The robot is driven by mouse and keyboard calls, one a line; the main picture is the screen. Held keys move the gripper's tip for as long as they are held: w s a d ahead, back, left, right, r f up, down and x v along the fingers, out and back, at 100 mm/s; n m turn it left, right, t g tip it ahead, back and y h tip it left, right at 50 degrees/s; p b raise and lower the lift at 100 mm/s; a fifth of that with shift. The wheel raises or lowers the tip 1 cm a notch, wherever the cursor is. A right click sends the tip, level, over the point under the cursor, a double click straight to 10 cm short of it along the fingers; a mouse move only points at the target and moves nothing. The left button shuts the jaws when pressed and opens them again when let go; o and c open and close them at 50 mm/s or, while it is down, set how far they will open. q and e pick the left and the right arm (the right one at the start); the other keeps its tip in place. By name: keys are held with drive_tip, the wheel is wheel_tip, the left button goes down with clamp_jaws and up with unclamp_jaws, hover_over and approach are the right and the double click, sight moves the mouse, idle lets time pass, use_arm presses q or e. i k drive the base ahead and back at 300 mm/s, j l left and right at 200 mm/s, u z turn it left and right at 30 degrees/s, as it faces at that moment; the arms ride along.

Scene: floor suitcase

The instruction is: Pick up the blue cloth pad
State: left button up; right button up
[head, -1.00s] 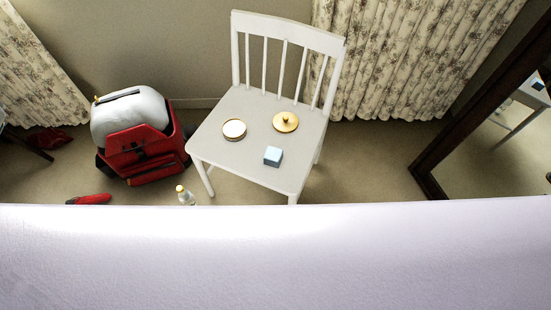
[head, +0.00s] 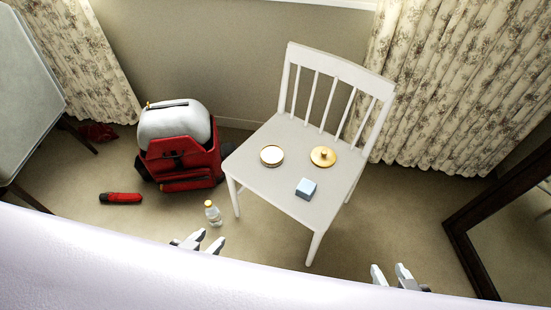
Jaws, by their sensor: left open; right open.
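The blue cloth pad (head: 306,188) looks like a small light-blue block. It lies on the seat of the white chair (head: 262,184), near the front right edge. My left gripper (head: 206,240) is open and empty, low in the view, to the left of the chair and apart from the pad. My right gripper (head: 391,272) is open and empty, below and to the right of the chair, also apart from the pad. My own pale body hides the bottom of the view and the rest of both arms.
A round open tin (head: 272,156) and a gold lid (head: 323,156) share the seat. A bottle (head: 213,213) stands on the floor near my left gripper. A red bag (head: 184,163) with a toaster (head: 175,125), a red object (head: 121,198) and a mirror frame (head: 470,255) are around.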

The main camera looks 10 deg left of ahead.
sight(305, 189)
drive_tip(key=i+l+u, duration=0.1)
drive_tip(key=l+u, duration=2.25)
drive_tip(key=j, duration=0.1)
